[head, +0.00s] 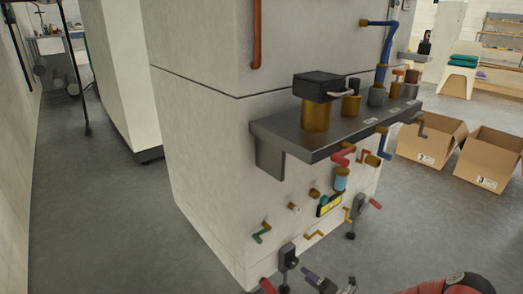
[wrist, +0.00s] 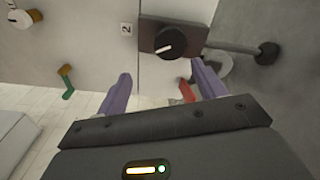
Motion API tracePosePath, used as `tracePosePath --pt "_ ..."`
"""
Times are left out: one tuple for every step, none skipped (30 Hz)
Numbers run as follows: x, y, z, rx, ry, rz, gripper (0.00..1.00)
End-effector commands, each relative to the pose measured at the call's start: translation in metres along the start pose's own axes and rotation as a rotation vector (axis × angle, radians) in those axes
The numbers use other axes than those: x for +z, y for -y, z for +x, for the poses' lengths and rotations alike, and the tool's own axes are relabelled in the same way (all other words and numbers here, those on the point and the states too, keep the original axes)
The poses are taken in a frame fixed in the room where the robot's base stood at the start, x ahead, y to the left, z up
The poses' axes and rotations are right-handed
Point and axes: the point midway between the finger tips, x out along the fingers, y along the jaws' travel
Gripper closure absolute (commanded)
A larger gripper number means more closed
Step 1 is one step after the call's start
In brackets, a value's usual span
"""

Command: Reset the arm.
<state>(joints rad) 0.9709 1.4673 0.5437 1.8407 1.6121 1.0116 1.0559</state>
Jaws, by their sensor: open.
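My gripper (wrist: 163,87) is open and empty in the wrist view, its two purple fingers spread apart. In the head view my gripper (head: 332,281) shows at the bottom edge, in front of the lower part of the ozone washer (head: 205,140), a tall white cabinet. A black knob (wrist: 168,42) on a dark plate lies beyond the fingertips, apart from them. A red lever end (wrist: 187,92) shows between the fingers near the right one; I cannot tell if it touches. A green-handled valve (wrist: 67,82) is to the left.
A dark metal shelf (head: 330,143) juts out from the cabinet with brass and grey fittings on it. Several coloured levers stick out below it. Two open cardboard boxes (head: 430,142) stand on the floor at right. Grey floor (head: 110,220) is clear at left.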

Motion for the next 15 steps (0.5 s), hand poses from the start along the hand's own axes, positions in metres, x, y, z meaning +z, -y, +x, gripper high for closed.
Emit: tracePosePath --pt "0.001 -0.019 0.004 0.008 -0.06 -0.08 0.31" --pt "0.001 -0.03 0.005 0.014 -0.102 -0.137 0.31" --pt "-0.001 -0.046 0.007 0.024 -0.164 -0.22 0.31" --pt "-0.003 -0.058 0.008 0.032 -0.214 -0.287 0.31" --pt "-0.005 -0.071 0.008 0.043 -0.264 -0.357 0.31" --pt "-0.008 -0.087 0.009 0.057 -0.332 -0.449 0.31" --pt "-0.011 -0.099 0.008 0.069 -0.382 -0.516 0.31" --pt "-0.013 -0.111 0.008 0.082 -0.43 -0.584 0.31" --pt "-0.017 -0.126 0.006 0.101 -0.495 -0.674 0.31" --pt "-0.02 -0.138 0.005 0.116 -0.543 -0.741 0.31" --pt "-0.022 -0.149 0.003 0.13 -0.59 -0.807 0.31" --pt "-0.025 -0.164 0.001 0.152 -0.652 -0.895 0.31" --pt "-0.028 -0.175 -0.002 0.169 -0.697 -0.961 0.31" --pt "-0.03 -0.186 -0.005 0.185 -0.742 -1.025 0.31" --pt "-0.033 -0.201 -0.008 0.208 -0.801 -1.112 0.31"
